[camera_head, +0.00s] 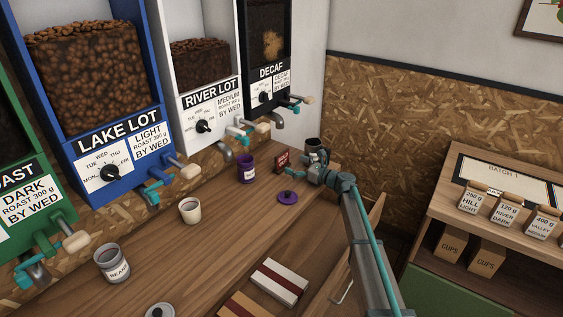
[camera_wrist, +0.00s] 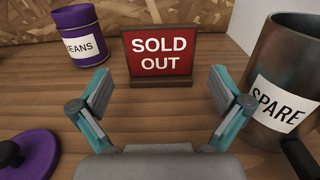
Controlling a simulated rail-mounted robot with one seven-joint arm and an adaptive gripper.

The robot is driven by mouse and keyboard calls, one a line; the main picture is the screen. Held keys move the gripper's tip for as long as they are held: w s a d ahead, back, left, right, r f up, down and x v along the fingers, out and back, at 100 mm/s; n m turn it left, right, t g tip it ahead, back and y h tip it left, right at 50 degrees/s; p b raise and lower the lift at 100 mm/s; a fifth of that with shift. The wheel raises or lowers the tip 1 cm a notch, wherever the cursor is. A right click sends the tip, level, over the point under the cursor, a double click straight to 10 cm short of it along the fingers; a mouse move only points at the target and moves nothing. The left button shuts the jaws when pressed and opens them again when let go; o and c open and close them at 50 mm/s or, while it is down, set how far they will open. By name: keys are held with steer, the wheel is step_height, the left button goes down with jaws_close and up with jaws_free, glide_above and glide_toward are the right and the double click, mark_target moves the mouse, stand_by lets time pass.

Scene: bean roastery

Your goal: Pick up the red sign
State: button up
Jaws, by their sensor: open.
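The red sign (camera_wrist: 160,53) reads "SOLD OUT" and stands upright in a dark wooden base on the table. In the head view the red sign (camera_head: 282,160) is small and stands near the back right part of the table. My gripper (camera_wrist: 160,92) is open and empty, with one finger toward each side of the sign. The sign is ahead of the fingertips, and no contact with it shows. In the head view my gripper (camera_head: 302,172) is just right of the sign, and its fingers are hard to make out.
A purple "BEANS" canister (camera_wrist: 77,36) stands left of the sign, with a purple lid (camera_wrist: 25,155) nearer. A metal "SPARE" cup (camera_wrist: 286,80) stands close on the right. Bean dispensers line the wall, their taps over the table (camera_head: 215,245).

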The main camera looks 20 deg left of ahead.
mark_target(283, 159)
steer(key=shift+p+x, duration=0.75)
steer(key=shift+x, duration=2.5)
steer(key=shift+s, duration=0.1)
steer(key=c, duration=0.8)
